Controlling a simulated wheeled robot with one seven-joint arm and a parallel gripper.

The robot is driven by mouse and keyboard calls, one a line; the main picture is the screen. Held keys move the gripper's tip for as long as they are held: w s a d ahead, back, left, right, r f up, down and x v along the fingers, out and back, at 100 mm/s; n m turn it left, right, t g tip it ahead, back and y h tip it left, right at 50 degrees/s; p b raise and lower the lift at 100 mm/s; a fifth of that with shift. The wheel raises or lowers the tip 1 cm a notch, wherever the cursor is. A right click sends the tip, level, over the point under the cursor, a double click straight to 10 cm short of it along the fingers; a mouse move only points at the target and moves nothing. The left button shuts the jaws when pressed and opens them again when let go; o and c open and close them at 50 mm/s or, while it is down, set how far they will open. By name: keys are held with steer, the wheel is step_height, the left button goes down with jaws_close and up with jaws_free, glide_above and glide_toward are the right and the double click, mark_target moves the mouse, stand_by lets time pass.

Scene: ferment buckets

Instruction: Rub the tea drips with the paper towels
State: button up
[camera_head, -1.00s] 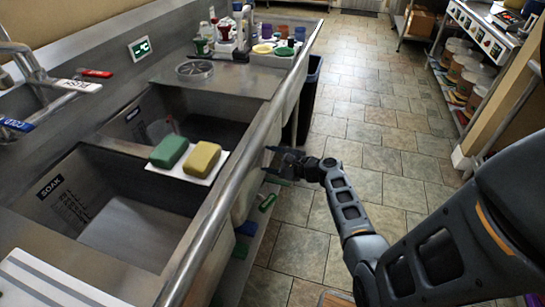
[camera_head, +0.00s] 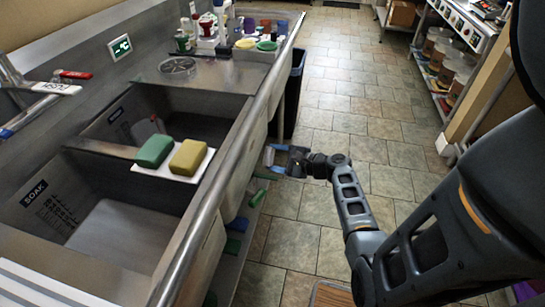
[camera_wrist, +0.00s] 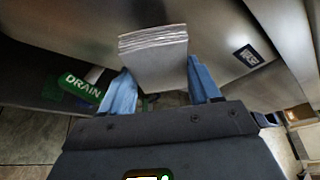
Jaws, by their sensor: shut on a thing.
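My gripper (camera_head: 279,160) is low at the front of the sink, just right of the sink's rail in the head view. In the wrist view, its two blue fingers (camera_wrist: 162,82) are on either side of a stack of folded white paper towels (camera_wrist: 153,52), which it grips. The towels stick out ahead of the fingertips, close to the grey metal sink front. I cannot make out any tea drips in either view.
A metal sink rail (camera_head: 205,210) runs beside my arm. A green sponge (camera_head: 153,150) and a yellow sponge (camera_head: 188,157) lie on a white board between the basins. A dark bin (camera_head: 291,92) stands beyond. The tiled floor (camera_head: 350,100) is open to the right.

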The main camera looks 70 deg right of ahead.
steer(key=shift+s+d, duration=0.1)
steer(key=shift+s, duration=1.4)
steer(key=shift+w, duration=0.1)
steer(key=shift+w+a, duration=0.15)
steer(key=shift+w, duration=1.55)
steer(key=shift+w+a, duration=0.1)
steer(key=shift+w, duration=1.55)
steer(key=shift+w+a, duration=0.1)
steer(key=shift+w, duration=0.9)
